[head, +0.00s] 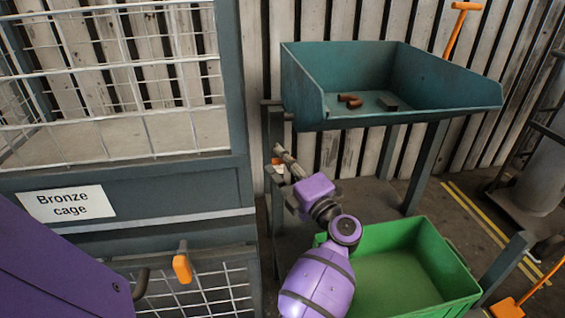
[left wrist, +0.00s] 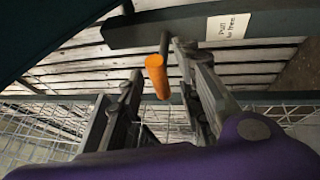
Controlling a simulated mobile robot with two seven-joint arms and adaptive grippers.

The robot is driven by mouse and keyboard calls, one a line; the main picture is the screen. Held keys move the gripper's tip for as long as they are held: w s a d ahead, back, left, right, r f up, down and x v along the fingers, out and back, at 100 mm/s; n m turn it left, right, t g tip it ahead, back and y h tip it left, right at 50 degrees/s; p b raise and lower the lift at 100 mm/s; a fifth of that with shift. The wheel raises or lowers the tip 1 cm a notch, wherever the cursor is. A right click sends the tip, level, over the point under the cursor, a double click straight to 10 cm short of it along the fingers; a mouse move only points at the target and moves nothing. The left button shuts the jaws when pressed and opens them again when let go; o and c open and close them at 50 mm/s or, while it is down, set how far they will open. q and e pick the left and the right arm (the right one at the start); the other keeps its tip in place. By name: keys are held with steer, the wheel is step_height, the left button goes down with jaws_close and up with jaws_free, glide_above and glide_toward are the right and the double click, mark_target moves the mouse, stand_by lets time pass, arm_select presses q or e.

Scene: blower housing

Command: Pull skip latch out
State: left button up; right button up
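The teal skip (head: 420,78) sits on a stand at the upper middle of the head view. Its latch shows as a small orange grip (head: 277,161) at the left of the stand, partly hidden by my gripper. My left gripper (head: 283,160) is open at the latch. In the left wrist view its fingers (left wrist: 157,70) stand on either side of the handle, with visible gaps. My right gripper is not in view.
An orange-ended tool (head: 507,308) lies at lower right.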

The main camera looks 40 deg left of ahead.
arm_select(q)
steer(key=v, duration=1.2)
steer(key=shift+w, duration=0.1)
